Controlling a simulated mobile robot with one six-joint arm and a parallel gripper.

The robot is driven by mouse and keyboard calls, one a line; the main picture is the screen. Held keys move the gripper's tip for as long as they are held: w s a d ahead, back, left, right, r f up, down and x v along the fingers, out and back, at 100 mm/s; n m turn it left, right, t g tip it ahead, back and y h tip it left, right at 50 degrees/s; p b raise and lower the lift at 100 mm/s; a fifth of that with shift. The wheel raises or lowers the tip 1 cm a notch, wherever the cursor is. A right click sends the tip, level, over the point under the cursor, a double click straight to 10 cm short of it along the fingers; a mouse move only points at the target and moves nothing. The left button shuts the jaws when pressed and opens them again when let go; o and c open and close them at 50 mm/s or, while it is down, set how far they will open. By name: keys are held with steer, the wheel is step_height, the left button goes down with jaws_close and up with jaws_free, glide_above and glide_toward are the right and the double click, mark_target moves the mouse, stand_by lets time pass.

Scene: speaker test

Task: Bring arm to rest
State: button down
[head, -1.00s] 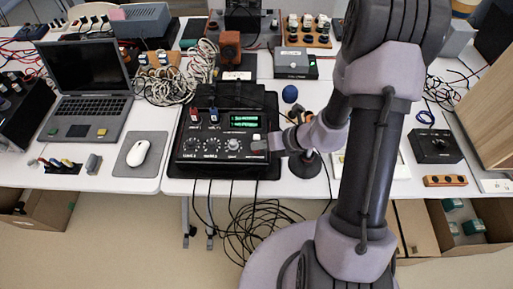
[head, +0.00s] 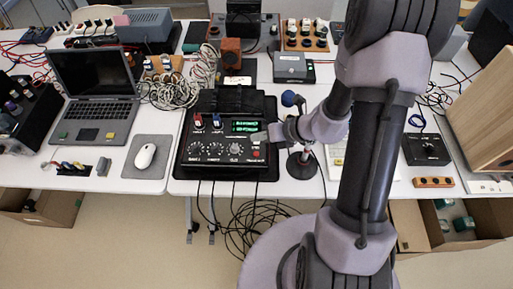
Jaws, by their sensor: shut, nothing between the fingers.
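My gripper (head: 272,133) is at the right edge of the black speaker test device (head: 222,172), above or beside it. I cannot tell whether it touches the device. Its fingers are small here and appear shut, with nothing seen between them. The device has red and blue switches at upper left, green lit displays (head: 246,126) and a row of knobs along its front. My arm comes in from the right and hides part of the table behind it.
A blue ball-topped microphone (head: 289,98) on a round dark base (head: 302,165) stands close to my wrist. A laptop (head: 93,95), a mouse (head: 145,156) and coiled cables (head: 165,92) lie left. A black box (head: 426,149) and wooden panel (head: 487,115) stand right.

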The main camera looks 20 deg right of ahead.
steer(key=shift+f, duration=0.1)
steer(key=s+a+r+n+g+b, duration=0.1)
steer(key=s+a+r+n, duration=0.3)
steer(key=r+n, duration=0.45)
steer(key=s+a+r+n+g+b, duration=0.1)
steer(key=s+a+r+n+b, duration=0.1)
steer(key=s+a+r+n, duration=0.45)
steer(key=s+d+r+n+t+h+b, duration=0.1)
steer(key=s+d+r+n+h, duration=0.3)
steer(key=n, duration=1.2)
steer(key=s+d+r, duration=0.1)
steer(key=s+r, duration=0.2)
steer(key=shift+s+d+t+h, duration=0.3)
steer(key=shift+s+d+h, duration=0.1)
